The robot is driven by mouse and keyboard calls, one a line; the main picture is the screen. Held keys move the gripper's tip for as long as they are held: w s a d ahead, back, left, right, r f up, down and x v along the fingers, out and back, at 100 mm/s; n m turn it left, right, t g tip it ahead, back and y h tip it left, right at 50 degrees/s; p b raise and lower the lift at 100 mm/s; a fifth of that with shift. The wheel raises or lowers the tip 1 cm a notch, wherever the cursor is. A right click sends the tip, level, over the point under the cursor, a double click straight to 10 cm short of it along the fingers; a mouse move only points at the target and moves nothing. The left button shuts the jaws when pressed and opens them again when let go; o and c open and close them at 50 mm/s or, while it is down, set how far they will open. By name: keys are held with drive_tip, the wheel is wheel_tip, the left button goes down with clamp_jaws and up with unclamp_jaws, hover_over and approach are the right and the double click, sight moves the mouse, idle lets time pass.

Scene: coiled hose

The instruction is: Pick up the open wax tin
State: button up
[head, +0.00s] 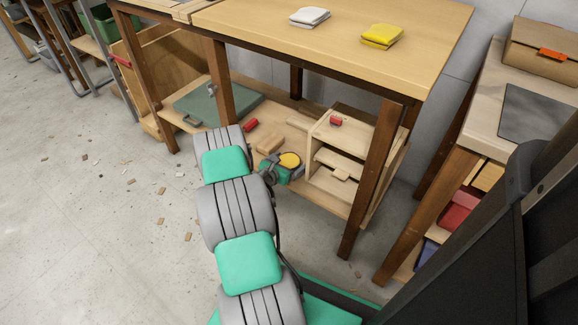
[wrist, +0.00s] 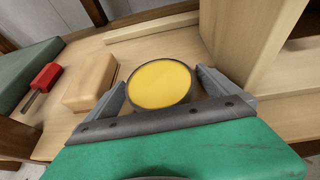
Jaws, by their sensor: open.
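The open wax tin is a round, shallow dark tin with a yellow surface. In the wrist view the wax tin (wrist: 160,83) sits on the low wooden shelf, between the two fingers of my gripper (wrist: 165,88). The fingers are apart on either side of it, and I cannot tell whether they touch its rim. In the head view the wax tin (head: 290,160) shows as a yellow disc just beyond my gripper (head: 283,170), on the bench's lower shelf. The near edge of the tin is partly hidden by my gripper.
A pale wooden block (wrist: 91,82) and a red-handled tool (wrist: 44,78) lie left of the tin. A wooden cubby (head: 340,158) stands close on its right. The bench top (head: 350,40) overhangs the shelf, and a bench leg (head: 372,180) stands to the right.

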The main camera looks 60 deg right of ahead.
drive_tip(key=c, duration=2)
drive_tip(key=shift+r, duration=0.1)
drive_tip(key=shift+c, duration=0.6)
drive_tip(key=shift+r, duration=0.1)
